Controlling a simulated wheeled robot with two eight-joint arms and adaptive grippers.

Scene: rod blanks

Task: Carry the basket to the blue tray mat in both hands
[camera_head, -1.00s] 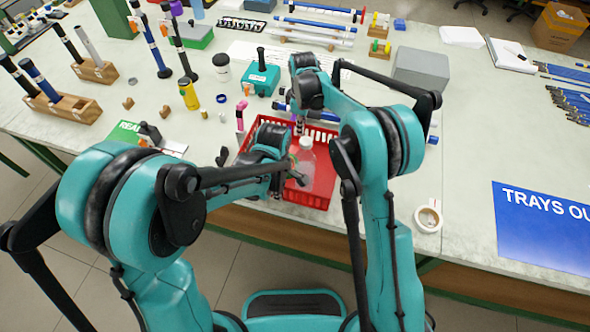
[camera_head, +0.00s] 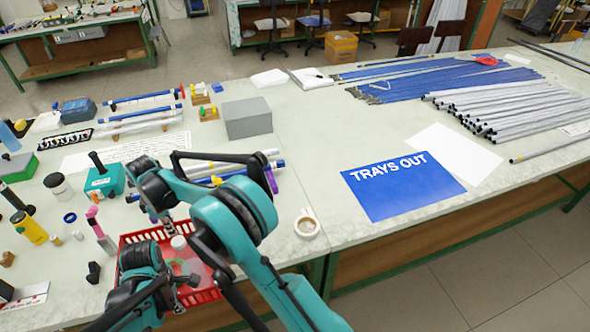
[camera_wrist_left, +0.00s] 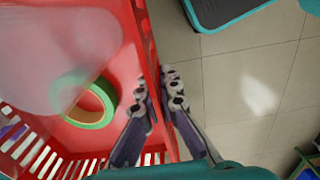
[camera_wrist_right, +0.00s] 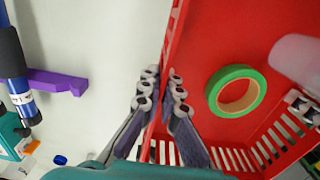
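The red basket (camera_head: 203,296) stands at the table's front edge, at the lower left of the head view. It holds a green tape roll (camera_wrist_right: 237,91) and a pale translucent bottle (camera_wrist_left: 75,45). My left gripper (camera_wrist_left: 160,90) has its fingers on both sides of the near basket wall, closed on it. My right gripper (camera_wrist_right: 163,88) is closed the same way on the opposite wall. In the head view my arms hide part of the basket. The blue tray mat (camera_head: 405,198), marked TRAYS OUT, lies flat and empty to the right.
A white tape roll (camera_head: 307,225) lies between the basket and the mat. A grey box (camera_head: 247,118) and silver and blue rods (camera_head: 200,172) lie behind. White paper (camera_head: 455,153) lies partly beneath the mat. Many rods (camera_head: 510,110) fill the back right.

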